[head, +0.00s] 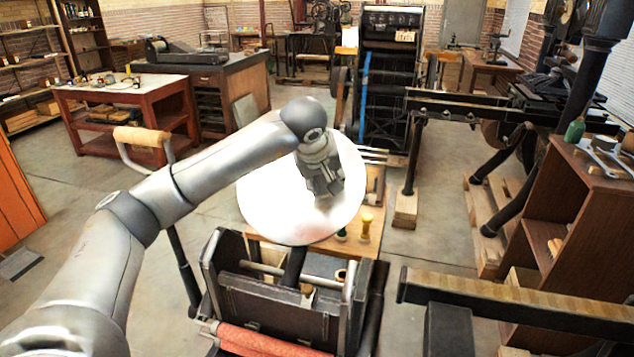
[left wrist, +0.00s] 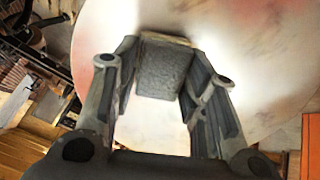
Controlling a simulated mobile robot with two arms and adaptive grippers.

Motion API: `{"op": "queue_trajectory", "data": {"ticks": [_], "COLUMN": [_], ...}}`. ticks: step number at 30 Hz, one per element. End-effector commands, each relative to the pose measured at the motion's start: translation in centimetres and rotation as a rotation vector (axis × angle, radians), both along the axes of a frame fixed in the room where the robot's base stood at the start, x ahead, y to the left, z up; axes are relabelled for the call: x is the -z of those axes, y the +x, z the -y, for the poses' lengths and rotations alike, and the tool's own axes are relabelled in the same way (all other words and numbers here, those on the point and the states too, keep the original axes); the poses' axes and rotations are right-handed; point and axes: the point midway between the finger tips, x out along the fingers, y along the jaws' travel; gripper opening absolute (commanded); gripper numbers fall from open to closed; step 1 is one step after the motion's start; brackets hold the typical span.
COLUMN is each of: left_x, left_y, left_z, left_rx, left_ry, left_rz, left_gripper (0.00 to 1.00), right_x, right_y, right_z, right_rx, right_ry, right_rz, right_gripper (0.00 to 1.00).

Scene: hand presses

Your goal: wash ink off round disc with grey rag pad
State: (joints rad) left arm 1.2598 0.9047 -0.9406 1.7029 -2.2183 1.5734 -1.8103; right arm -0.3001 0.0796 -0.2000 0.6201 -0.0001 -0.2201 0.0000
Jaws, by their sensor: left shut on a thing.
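The round disc (head: 268,210) is large and pale, tilted on top of a hand press in the middle of the head view. It also fills much of the left wrist view (left wrist: 245,40), where faint reddish and brownish smears show on it. My left gripper (head: 326,192) is over the right half of the disc. In the left wrist view its fingers (left wrist: 165,90) are shut on the grey rag pad (left wrist: 163,70), a dark block against the disc's face. I cannot tell whether the pad touches the disc. My right gripper is not in view.
The press's dark frame with a red roller (head: 265,340) stands below the disc. A wooden-handled lever (head: 143,137) rises left of it. A brown shelf (head: 560,215) with tools and a long dark beam (head: 515,300) are on the right. Open floor lies at left.

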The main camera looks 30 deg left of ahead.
Motion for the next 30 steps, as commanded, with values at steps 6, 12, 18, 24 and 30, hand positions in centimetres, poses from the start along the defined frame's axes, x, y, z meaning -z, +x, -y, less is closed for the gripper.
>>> {"op": "queue_trajectory", "data": {"ticks": [6, 12, 18, 24, 30], "left_x": [-0.6, -2.2, -3.6, -3.7, -2.0], "left_y": [1.0, 2.6, 4.5, 5.2, 3.5], "left_z": [0.1, 0.4, 0.6, 0.6, 0.3], "left_rx": [0.000, -0.001, 0.000, 0.000, 0.002], "left_ry": [0.002, -0.001, 0.000, 0.002, 0.003], "left_rz": [-0.001, -0.001, -0.001, -0.001, 0.000], "left_gripper": [0.21, 0.21, 0.21, 0.21, 0.21], "right_x": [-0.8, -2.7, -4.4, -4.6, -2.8], "right_y": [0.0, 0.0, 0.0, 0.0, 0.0], "right_z": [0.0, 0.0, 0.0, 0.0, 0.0], "right_rx": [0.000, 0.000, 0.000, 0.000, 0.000], "right_ry": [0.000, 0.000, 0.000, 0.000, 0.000], "right_rz": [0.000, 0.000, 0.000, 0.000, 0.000], "right_gripper": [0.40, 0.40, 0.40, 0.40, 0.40]}}
